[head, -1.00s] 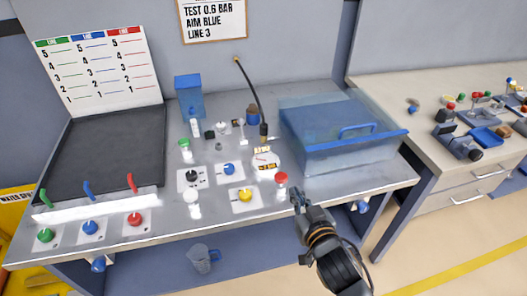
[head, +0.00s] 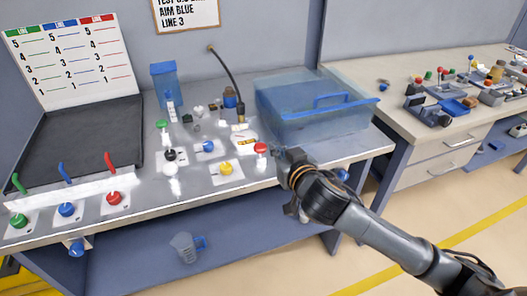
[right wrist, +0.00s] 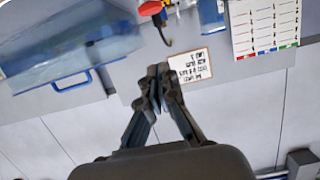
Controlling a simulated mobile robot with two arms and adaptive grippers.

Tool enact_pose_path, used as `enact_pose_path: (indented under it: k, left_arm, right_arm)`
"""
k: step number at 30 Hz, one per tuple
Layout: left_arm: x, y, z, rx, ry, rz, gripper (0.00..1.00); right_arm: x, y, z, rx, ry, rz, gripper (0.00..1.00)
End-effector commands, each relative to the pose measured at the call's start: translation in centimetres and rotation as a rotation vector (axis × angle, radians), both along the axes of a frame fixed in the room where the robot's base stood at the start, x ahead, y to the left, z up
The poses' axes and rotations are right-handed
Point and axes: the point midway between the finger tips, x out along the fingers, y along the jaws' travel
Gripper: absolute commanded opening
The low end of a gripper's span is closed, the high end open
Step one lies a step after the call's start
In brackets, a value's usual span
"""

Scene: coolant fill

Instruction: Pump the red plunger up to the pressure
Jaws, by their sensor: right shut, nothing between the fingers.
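The red plunger (head: 261,148) stands upright near the front edge of the steel bench, with a white lower part. My right gripper (head: 280,153) is just to its right; the wrist hides part of the fingers. In the right wrist view its fingers (right wrist: 160,72) are together with nothing between them, and a red part shows at the top edge (right wrist: 149,7). The gauge plate (head: 244,141) with a yellow label lies left of the plunger; its reading is too small to tell. My left gripper is not in view.
A clear blue bin (head: 310,125) stands behind the gripper. Yellow (head: 226,168), blue (head: 208,146) and black (head: 170,155) knobs sit left of the plunger. A black hose (head: 230,75) rises behind. A jug (head: 185,247) stands on the lower shelf.

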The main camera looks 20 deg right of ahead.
Motion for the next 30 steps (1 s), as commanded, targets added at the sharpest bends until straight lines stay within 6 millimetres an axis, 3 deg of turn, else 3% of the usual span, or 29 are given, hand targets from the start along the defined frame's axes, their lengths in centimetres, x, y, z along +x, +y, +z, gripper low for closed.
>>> enact_pose_path:
  k: [5,10,25,30]
  left_arm:
    - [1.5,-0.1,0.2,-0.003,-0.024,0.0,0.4]
    - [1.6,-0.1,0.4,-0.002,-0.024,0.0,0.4]
    - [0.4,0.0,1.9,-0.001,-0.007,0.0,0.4]
    - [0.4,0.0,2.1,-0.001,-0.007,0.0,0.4]
  right_arm:
    - [0.0,0.0,0.0,0.0,-0.001,0.001,0.0]
    - [0.9,0.1,0.0,0.0,-0.002,0.001,0.0]
    - [9.6,0.4,-2.1,-0.001,-0.002,0.0,0.0]
    - [9.7,0.4,-4.8,-0.002,0.002,0.001,0.0]
